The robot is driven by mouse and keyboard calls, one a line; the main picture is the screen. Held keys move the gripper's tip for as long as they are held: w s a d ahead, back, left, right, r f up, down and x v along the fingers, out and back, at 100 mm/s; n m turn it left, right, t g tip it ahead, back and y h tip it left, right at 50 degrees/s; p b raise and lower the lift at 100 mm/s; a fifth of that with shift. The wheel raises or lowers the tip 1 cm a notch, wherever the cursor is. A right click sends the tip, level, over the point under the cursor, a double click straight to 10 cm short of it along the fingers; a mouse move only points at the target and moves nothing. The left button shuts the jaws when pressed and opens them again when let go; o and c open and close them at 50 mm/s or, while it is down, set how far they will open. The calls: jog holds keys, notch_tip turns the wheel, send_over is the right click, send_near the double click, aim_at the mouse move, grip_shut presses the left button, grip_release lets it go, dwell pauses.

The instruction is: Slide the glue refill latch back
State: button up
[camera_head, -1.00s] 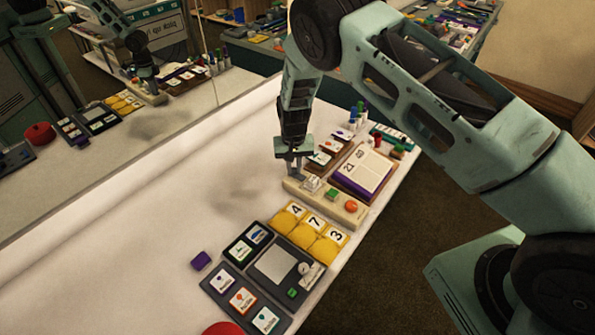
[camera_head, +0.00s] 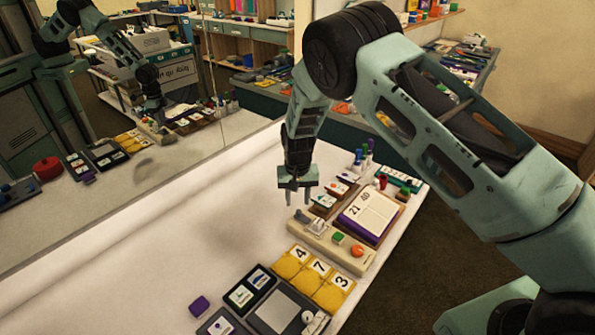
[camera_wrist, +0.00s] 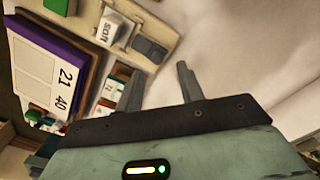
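A beige console (camera_head: 320,238) lies on the white table. It carries a dark grey piece at its left end, a white lettered block (camera_head: 316,226), a green button (camera_head: 338,238) and an orange-red knob (camera_head: 357,250). The grey piece (camera_wrist: 150,48) and lettered block (camera_wrist: 112,30) also show in the wrist view. I cannot read any glue refill label, so I cannot tell which piece is the latch. My gripper (camera_head: 298,196) hangs just above the console's left end, its fingers apart and empty. The fingers (camera_wrist: 158,88) also show apart in the wrist view.
Yellow number pouches (camera_head: 313,280) and a dark panel (camera_head: 283,310) lie in front of the console. A purple-edged calendar (camera_head: 368,215) and small bottles (camera_head: 364,157) stand behind. A purple block (camera_head: 199,306) lies front left. The table's left side is clear; a mirror runs along it.

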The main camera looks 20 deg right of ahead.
notch_tip(320, 180, up, 13)
jog(key=b, duration=0.2)
jog(key=shift+r+b, duration=0.15)
jog(key=shift+b, duration=0.25)
jog(key=s+a+r+n+y, duration=0.15)
jog(key=s+a+r, duration=0.25)
jog(key=s, duration=0.6)
jog(key=s+a+r+n, duration=0.3)
jog(key=s+a+r, duration=0.1)
jog(key=s, duration=0.6)
jog(key=s+d+n, duration=0.1)
jog(key=s+n, duration=0.1)
jog(key=s, duration=0.7)
jog(key=s+d+r+n, duration=0.1)
jog(key=s+n, duration=0.2)
jog(key=s, duration=0.6)
jog(key=shift+s+d+h, duration=0.4)
jog(key=shift+h, duration=0.05)
jog(key=shift+n, duration=0.25)
